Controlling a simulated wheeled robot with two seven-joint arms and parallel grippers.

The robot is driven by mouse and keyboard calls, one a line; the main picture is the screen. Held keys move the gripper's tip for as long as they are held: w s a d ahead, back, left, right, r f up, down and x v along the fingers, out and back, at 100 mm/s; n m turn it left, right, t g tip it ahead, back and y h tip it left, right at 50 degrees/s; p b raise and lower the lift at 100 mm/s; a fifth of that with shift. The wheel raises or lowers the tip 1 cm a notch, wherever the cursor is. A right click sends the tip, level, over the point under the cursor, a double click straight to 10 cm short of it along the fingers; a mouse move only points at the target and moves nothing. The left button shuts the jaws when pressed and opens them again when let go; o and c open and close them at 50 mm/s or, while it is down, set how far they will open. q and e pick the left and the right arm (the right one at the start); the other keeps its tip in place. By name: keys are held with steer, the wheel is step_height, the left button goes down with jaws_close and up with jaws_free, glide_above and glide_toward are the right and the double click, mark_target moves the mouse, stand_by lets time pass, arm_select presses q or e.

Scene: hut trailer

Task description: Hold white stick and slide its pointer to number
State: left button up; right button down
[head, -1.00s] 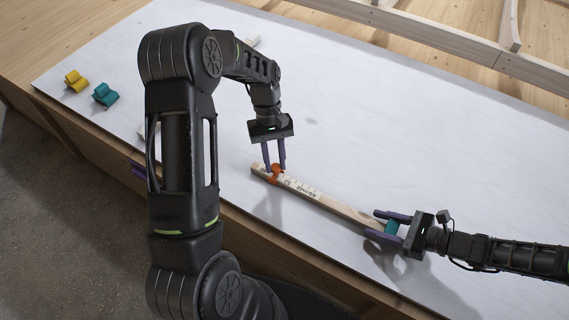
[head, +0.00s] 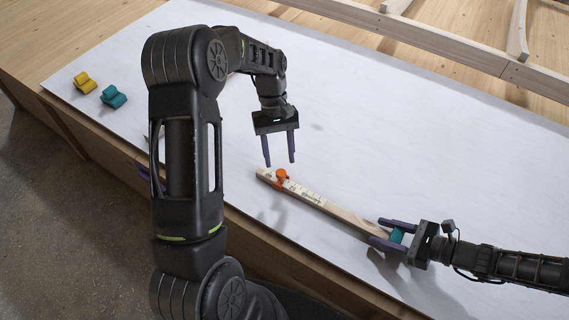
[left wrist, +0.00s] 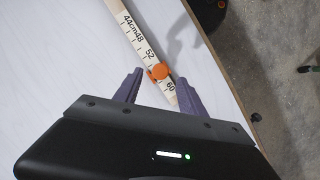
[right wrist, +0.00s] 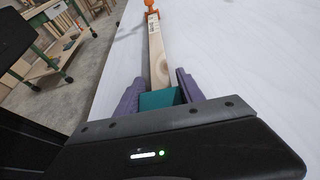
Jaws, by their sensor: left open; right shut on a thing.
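The stick (head: 337,211) is a pale wooden ruler with a white printed scale, lying slantwise above the white table. Its orange pointer (head: 281,178) sits near the stick's far left end. In the left wrist view the pointer (left wrist: 159,72) is between the marks 52 and 60. My left gripper (head: 280,163) is open, just above and behind the pointer, and holds nothing. My right gripper (head: 374,232) is shut on the stick's near right end, at a teal piece (right wrist: 160,98) between its fingers. The right wrist view shows the stick (right wrist: 157,55) running away from those fingers.
A yellow block (head: 83,81) and a teal block (head: 114,96) lie at the table's left. The white table top (head: 420,130) is clear behind the stick. The table's front edge runs close below it. Wooden beams (head: 470,52) lie along the back.

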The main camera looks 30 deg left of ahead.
arm_select(q)
steer(key=v, duration=0.3)
steer(key=shift+w+a+r, duration=0.1)
steer(key=shift+r, duration=0.2)
arm_select(e)
steer(key=c, duration=0.6)
jaws_free()
steer(key=shift+c, duration=0.2)
steer(key=v, duration=1.2)
steer(key=shift+d, duration=0.1)
